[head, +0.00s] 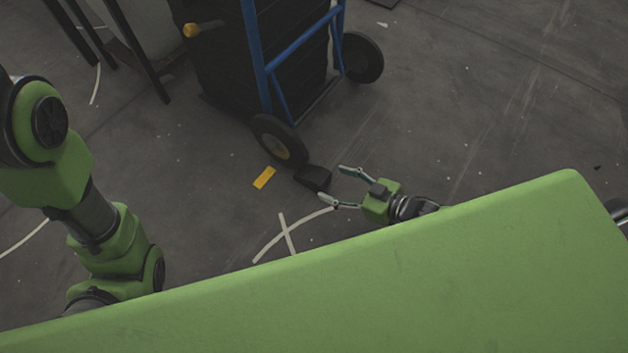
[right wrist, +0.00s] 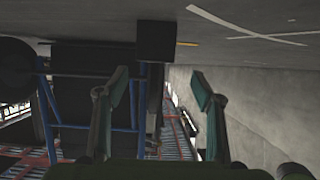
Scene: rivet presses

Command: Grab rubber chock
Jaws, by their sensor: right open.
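The rubber chock (head: 313,178) is a small black block on the floor, beside the near wheel of a blue hand truck. In the right wrist view the chock (right wrist: 157,41) shows as a dark block just beyond my fingertips and between their lines. My right gripper (head: 332,182) is open and low near the floor, to the right of the chock, with its fingers pointing at it. In the right wrist view the gripper (right wrist: 159,75) has nothing between its spread fingers. My left arm shows at the left of the head view, but its gripper is out of view.
The blue hand truck (head: 289,50) carries a dark load, with its near wheel (head: 279,141) close to the chock. A yellow strip (head: 264,177) and white lines (head: 287,233) mark the floor. The floor at the right is mostly clear.

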